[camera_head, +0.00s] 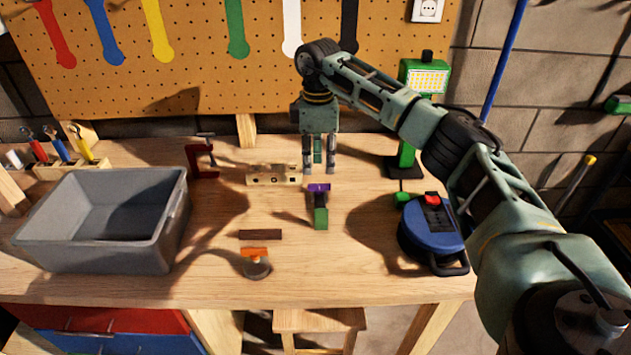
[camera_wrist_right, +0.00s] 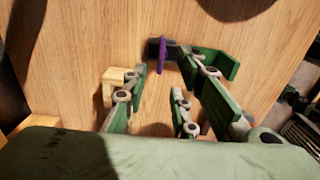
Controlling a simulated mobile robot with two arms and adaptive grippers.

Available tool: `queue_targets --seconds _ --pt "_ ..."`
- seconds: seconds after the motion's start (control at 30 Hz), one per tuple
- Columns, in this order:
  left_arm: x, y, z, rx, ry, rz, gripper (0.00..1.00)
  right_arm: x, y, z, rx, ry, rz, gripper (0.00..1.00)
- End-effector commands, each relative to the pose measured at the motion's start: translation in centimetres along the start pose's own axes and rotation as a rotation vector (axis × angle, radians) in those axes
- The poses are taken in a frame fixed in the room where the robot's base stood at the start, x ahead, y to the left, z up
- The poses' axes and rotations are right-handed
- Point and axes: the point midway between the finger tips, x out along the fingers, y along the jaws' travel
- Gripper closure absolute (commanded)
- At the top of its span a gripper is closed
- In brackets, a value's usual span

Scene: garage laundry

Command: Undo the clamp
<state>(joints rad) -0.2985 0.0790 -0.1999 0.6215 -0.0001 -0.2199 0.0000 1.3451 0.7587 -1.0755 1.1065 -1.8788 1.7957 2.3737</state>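A green and black piece with a purple lever (camera_head: 320,207) lies in the middle of the workbench; it looks like the clamp, though I cannot be sure. A dark red screw clamp (camera_head: 203,160) stands further left. Whether the lever is shut is too small to tell. My left gripper is not in view.
A wooden block with holes (camera_head: 265,175) sits left of my gripper. A grey bin (camera_head: 95,252) fills the left side. A blue tool (camera_head: 430,240) and a green lamp (camera_head: 422,78) stand right. An orange-topped piece (camera_head: 256,266) and a dark strip (camera_head: 260,234) lie near the front edge.

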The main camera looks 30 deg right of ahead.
Motion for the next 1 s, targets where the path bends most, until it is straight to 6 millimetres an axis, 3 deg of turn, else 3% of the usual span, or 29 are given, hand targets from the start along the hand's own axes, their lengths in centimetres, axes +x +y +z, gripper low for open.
queue_targets --seconds 0.2,0.43,0.77,1.0 --pt "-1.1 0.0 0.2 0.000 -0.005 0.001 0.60 3.6 -0.2 0.0 -0.003 -0.001 -0.004 0.74" --pt "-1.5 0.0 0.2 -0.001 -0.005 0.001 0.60 6.2 -0.1 -0.1 -0.005 0.003 -0.003 0.74" --pt "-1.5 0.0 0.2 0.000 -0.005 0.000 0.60 6.8 -0.1 -0.2 -0.006 0.004 -0.001 0.74" --pt "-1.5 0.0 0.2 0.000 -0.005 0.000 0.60 6.8 -0.1 -0.2 -0.007 0.004 -0.002 0.94"
